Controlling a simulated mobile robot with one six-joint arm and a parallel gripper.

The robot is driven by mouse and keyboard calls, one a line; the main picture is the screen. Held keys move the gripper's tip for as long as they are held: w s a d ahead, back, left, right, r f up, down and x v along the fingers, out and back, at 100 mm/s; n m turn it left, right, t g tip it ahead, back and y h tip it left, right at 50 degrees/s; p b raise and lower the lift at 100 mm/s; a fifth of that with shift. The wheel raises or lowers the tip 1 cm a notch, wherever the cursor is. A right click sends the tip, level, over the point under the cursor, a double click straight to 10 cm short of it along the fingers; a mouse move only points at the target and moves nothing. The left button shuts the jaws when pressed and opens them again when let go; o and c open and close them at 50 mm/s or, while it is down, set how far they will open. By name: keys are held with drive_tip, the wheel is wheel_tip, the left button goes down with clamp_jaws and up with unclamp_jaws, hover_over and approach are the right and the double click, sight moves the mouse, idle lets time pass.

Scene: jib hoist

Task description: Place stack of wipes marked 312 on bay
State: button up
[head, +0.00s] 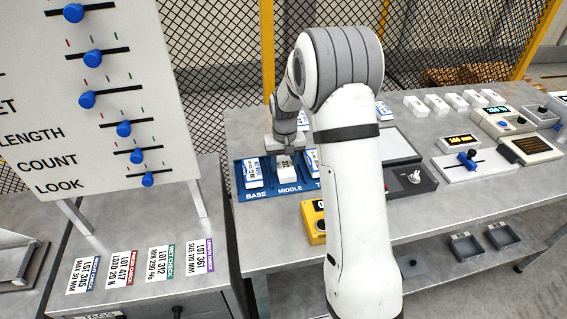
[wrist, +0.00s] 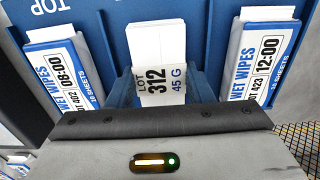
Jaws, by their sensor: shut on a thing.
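The white stack of wipes marked LOT 312, 45 G (wrist: 160,62) is at the middle of the blue rack in the wrist view. In the head view the stack (head: 288,173) is under my gripper (head: 286,154), at the part labelled MIDDLE. My gripper is shut on it; the fingertips are mostly hidden. The blue rack (head: 268,192) has places labelled BASE, MIDDLE and one partly hidden, which reads TOP in the wrist view. I cannot tell whether the stack rests on the rack floor.
Wet wipes packs stand on both sides: LOT 423 (wrist: 257,62) at BASE and LOT 402 (wrist: 58,75) at TOP. A yellow box (head: 314,222) is in front of the rack. Lot cards (head: 160,262) lie on the left table. Several white blocks (head: 437,104) stand at the back right.

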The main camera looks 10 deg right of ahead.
sight(285, 166)
drive_tip(key=o, duration=0.8)
wheel_tip(285, 166, up, 12)
drive_tip(key=s+r+t, duration=0.1)
drive_tip(key=s+r, duration=0.2)
drive_tip(key=s, duration=0.4)
drive_tip(key=s+r, duration=0.4)
drive_tip(key=s, duration=0.2)
drive_tip(key=s+f+t, duration=0.2)
drive_tip(key=s, duration=1.5)
drive_tip(key=shift+f+b, duration=0.2)
drive_tip(key=shift+b, duration=0.15)
